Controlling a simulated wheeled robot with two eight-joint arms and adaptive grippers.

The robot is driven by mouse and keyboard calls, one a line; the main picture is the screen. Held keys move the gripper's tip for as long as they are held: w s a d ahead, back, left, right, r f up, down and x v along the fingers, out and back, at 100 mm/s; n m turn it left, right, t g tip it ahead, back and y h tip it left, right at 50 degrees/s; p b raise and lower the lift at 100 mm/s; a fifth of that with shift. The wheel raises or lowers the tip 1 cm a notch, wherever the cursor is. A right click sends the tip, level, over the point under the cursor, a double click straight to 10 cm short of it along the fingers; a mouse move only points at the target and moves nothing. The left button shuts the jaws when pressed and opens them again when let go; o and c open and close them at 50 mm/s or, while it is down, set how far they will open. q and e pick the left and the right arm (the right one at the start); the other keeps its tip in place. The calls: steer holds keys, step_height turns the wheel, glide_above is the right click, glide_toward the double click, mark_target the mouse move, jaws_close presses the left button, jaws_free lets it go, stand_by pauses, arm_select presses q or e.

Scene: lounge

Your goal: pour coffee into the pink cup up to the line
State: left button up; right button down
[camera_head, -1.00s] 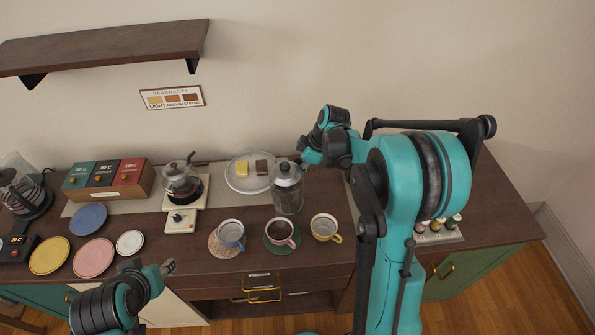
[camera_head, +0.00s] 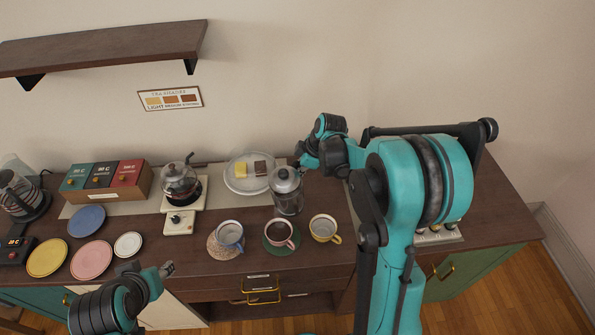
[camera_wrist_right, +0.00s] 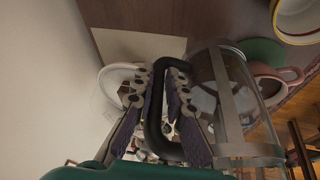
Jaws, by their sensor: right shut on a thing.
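The pink cup (camera_head: 279,232) stands on a green coaster (camera_head: 267,244) on the counter, with dark coffee visible inside. Its line cannot be made out. The French press (camera_head: 287,193), a clear glass pot with a metal lid, is upright just behind it. My right gripper (camera_head: 300,158) is shut on the press's black handle; the wrist view shows the handle (camera_wrist_right: 158,105) between both fingers and the clear glass body (camera_wrist_right: 228,95) beside it. Whether the press touches the counter is unclear. My left gripper (camera_head: 166,269) is low at the left, empty, away from the cups.
A blue cup (camera_head: 229,235) on a tan coaster stands left of the pink cup; a yellow cup (camera_head: 324,228) stands right. A glass kettle (camera_head: 180,184) and several coloured plates are further left.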

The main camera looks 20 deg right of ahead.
steer(key=shift+w+d+f+t+b, duration=0.15)
steer(key=shift+f+t+b, duration=0.25)
steer(key=shift+f+b, duration=0.9)
steer(key=shift+w+d+r+n+t+h+p, duration=0.15)
steer(key=shift+w+r+n+t+h+p, duration=0.15)
steer(key=shift+r+t+h+p, duration=0.45)
steer(key=shift+r+t+h, duration=0.6)
steer(key=shift+t+h, duration=0.05)
steer(key=shift+s+r+n+t+h, duration=0.15)
steer(key=shift+r+n+t+h, duration=0.1)
steer(key=shift+n+t+h, duration=0.25)
steer(key=shift+s+a+r+t+h+b, duration=0.25)
steer(key=shift+t+h+b, duration=0.25)
steer(key=shift+t+b, duration=0.45)
steer(key=shift+s+a+t+b, duration=0.15)
steer(key=shift+t+b, duration=0.1)
steer(key=shift+b, duration=0.15)
steer(key=shift+s+r+h, duration=0.1)
steer(key=shift+r+h, duration=0.05)
steer(key=shift+h, duration=0.15)
